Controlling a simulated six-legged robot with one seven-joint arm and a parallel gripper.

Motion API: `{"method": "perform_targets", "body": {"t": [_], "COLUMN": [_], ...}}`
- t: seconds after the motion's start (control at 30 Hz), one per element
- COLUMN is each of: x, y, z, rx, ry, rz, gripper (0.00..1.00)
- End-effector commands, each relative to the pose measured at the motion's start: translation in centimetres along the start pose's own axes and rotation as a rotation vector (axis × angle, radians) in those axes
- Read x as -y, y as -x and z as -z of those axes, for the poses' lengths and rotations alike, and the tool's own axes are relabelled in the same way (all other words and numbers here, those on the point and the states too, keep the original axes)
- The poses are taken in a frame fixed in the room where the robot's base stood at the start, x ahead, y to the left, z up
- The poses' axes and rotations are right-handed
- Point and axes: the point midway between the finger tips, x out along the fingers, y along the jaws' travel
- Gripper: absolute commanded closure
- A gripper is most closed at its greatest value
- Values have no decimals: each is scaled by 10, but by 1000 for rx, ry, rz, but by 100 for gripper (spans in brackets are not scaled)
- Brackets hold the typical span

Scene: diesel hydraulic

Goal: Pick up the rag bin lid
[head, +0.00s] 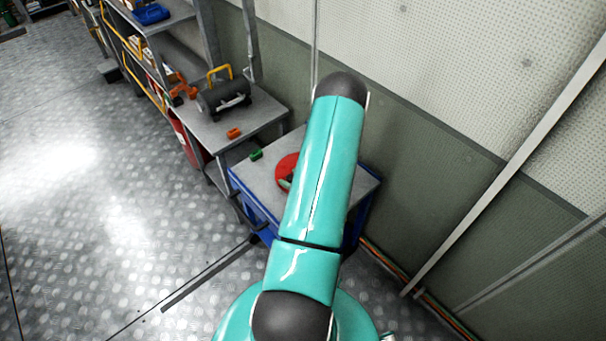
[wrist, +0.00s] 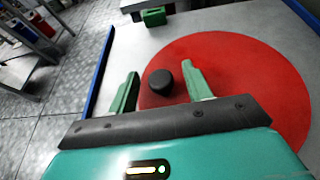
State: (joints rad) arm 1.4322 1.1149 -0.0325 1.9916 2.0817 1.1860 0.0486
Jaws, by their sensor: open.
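The rag bin lid is a flat red disc (wrist: 240,62) with a black round knob (wrist: 161,81), lying on a grey-topped blue cart. In the head view only the left part of the red lid (head: 284,170) shows; my arm hides the rest. In the wrist view my gripper (wrist: 160,80) is open, with one green finger to the left of the knob and one to the right. The knob appears between the fingertips, with gaps on both sides. I cannot tell the gripper's exact height over the lid.
The cart (head: 245,174) stands against the wall, and a small green block (head: 256,154) lies on its top. A grey bench (head: 215,130) beside it holds a dark cylindrical machine (head: 222,97) and an orange block (head: 234,133). Open metal floor (head: 100,210) lies to the left.

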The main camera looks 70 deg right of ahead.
Motion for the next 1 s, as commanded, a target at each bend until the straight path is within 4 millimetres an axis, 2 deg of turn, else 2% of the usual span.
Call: {"method": "perform_targets", "body": {"t": [0.1,0.3,0.5,0.57,0.87,1.0], "x": [0,0,0,0,1,1], "y": [-10,-10,-10,-10,-9,-6], "z": [0,0,0,0,-2,-10], "rx": [0,0,0,0,1,2], "ry": [0,-1,0,0,1,2], "rz": [1,1,1,1,1,1], "gripper": [50,52,92,100,100,100]}}
